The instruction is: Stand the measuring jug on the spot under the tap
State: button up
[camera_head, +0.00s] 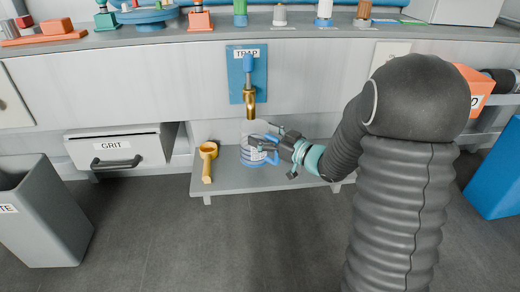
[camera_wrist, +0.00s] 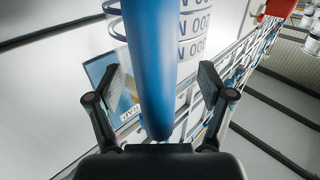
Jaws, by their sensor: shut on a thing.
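The measuring jug (camera_head: 251,156) is clear with blue markings and a blue handle, and it is upright in the head view. It is below the brass tap (camera_head: 249,103), over the low grey shelf (camera_head: 226,183). I cannot tell whether its base touches the shelf. My gripper (camera_head: 272,146) reaches in from the right and is shut on the jug's handle. In the wrist view the blue handle (camera_wrist: 150,70) lies between my fingers, with the jug's marked wall (camera_wrist: 195,25) behind it. The spot under the tap is hidden.
The blue TRAP panel (camera_head: 236,82) is behind the tap. A GRIT drawer (camera_head: 117,148) protrudes at left, beside a grey bin (camera_head: 45,215). The floor in front is clear.

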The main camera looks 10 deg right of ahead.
jog(key=shift+w+a+f, duration=0.2)
jog(key=shift+a+f, duration=0.1)
jog(key=shift+a, duration=0.15)
jog(key=shift+f+b, duration=0.4)
jog(key=shift+f, duration=1.55)
jog(key=shift+f, duration=0.1)
jog(key=shift+f, duration=0.1)
jog(key=o, duration=1.4)
